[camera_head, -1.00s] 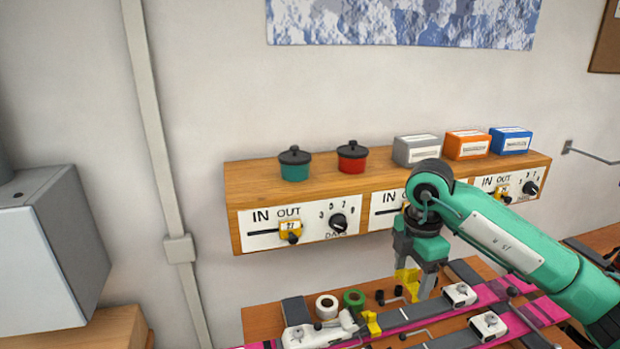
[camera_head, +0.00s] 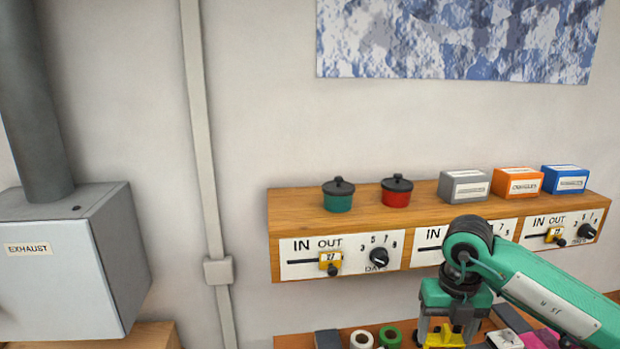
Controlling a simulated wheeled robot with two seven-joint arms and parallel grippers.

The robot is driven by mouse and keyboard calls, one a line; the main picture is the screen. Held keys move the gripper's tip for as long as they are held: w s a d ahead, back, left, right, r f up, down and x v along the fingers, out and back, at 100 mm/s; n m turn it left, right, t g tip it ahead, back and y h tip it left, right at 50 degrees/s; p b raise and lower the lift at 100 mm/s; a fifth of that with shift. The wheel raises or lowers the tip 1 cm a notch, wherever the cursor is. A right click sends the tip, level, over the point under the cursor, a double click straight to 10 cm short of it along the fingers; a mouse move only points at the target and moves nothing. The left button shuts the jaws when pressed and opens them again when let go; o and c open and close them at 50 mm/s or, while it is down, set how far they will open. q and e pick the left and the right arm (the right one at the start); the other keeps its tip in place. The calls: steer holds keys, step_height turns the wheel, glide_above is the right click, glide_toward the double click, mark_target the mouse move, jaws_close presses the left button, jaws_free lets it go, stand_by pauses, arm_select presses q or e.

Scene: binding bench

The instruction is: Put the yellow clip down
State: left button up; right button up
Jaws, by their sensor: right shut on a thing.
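The yellow clip (camera_head: 441,337) is at the bottom edge of the head view, between the fingers of my right gripper (camera_head: 446,334). That gripper points down and is shut on the clip. The clip's lower part is cut off by the picture's edge, so I cannot tell whether it touches the bench. My left gripper is not in view.
A white roll (camera_head: 361,340) and a green roll (camera_head: 390,337) lie left of the gripper. Behind, a wooden shelf (camera_head: 300,215) with sliders and dials carries two pots and three boxes. A grey exhaust box (camera_head: 75,265) is at the left.

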mark_target(439, 344)
steer(key=n, duration=0.4)
steer(key=f+n, duration=0.1)
steer(key=shift+s+a+n, duration=0.25)
steer(key=shift+a+n, duration=0.05)
steer(key=shift+n, duration=0.1)
steer(key=n, duration=0.4)
steer(key=shift+s+a+f, duration=0.15)
steer(key=shift+a+f, duration=0.1)
steer(key=shift+f, duration=0.1)
steer(key=n, duration=0.4)
steer(key=shift+s+a+f, duration=0.2)
steer(key=shift+f, duration=0.2)
steer(key=f+n, duration=0.1)
steer(key=n, duration=0.6)
steer(key=s+a+f+n, duration=0.1)
steer(key=n, duration=0.7)
steer(key=s+a+f+n, duration=0.1)
steer(key=f+n, duration=0.1)
steer(key=n, duration=0.6)
steer(key=shift+s, duration=0.15)
steer(key=shift+a+f, duration=0.1)
